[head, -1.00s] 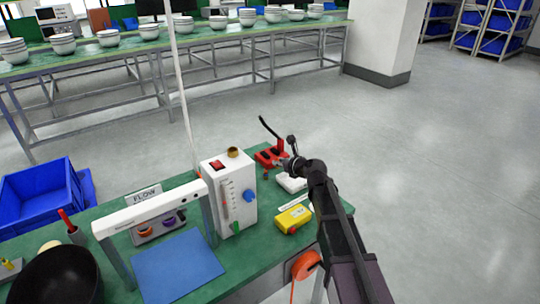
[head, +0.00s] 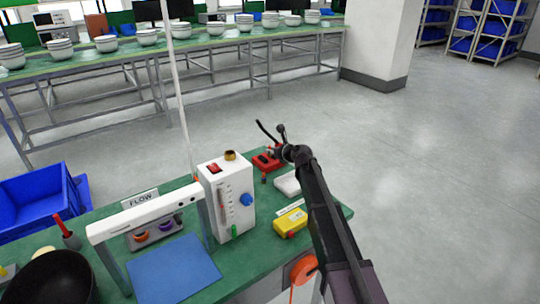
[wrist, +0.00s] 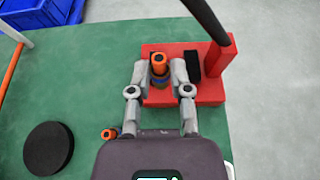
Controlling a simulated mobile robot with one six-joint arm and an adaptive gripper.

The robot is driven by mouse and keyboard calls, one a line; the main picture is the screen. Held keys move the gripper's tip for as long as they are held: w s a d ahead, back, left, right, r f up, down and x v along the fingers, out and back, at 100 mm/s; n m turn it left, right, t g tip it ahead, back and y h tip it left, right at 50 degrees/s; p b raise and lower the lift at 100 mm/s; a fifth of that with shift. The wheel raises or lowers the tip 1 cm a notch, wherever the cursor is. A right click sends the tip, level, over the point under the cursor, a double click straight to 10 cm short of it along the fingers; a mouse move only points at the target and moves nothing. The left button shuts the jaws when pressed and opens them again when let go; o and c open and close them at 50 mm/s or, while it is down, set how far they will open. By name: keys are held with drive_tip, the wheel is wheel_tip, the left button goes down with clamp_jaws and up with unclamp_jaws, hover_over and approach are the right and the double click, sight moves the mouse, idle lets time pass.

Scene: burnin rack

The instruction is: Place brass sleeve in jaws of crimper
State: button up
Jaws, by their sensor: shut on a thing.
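My gripper (wrist: 160,72) is shut on a small upright cylinder with an orange top, a blue band and a brassy lower part, which I take as the brass sleeve (wrist: 159,63). In the wrist view it is between the two grey fingers, over the red base of the crimper (wrist: 212,91). A black block on the base is just right of it, and the black lever rises at the right. I cannot tell whether the sleeve touches the base or jaws. In the head view my gripper (head: 279,150) is at the red crimper (head: 266,163) and hides part of it; the sleeve is not clear there.
A white flow box (head: 228,200) with a brass ring on top stands left of the crimper. A yellow device (head: 290,222) and a white block (head: 287,186) lie nearer. The wrist view shows a black disc (wrist: 48,149) and a small orange-topped piece (wrist: 109,134) on the green bench.

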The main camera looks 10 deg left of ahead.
sight(270, 160)
drive_tip(key=w, duration=0.1)
drive_tip(key=w+a, duration=0.1)
drive_tip(key=w, duration=0.1)
drive_tip(key=shift+w+a+f, duration=0.2)
drive_tip(key=shift+w+a, duration=0.05)
drive_tip(key=shift+w, duration=0.1)
drive_tip(key=shift+f, duration=0.1)
drive_tip(key=shift+f+b, duration=1.7)
drive_tip(key=shift+b, duration=0.2)
drive_tip(key=shift+f, duration=0.15)
drive_tip(key=o, duration=0.8)
drive_tip(key=shift+r, duration=0.25)
drive_tip(key=shift+p+v, duration=2.3)
drive_tip(key=shift+v, duration=3.75)
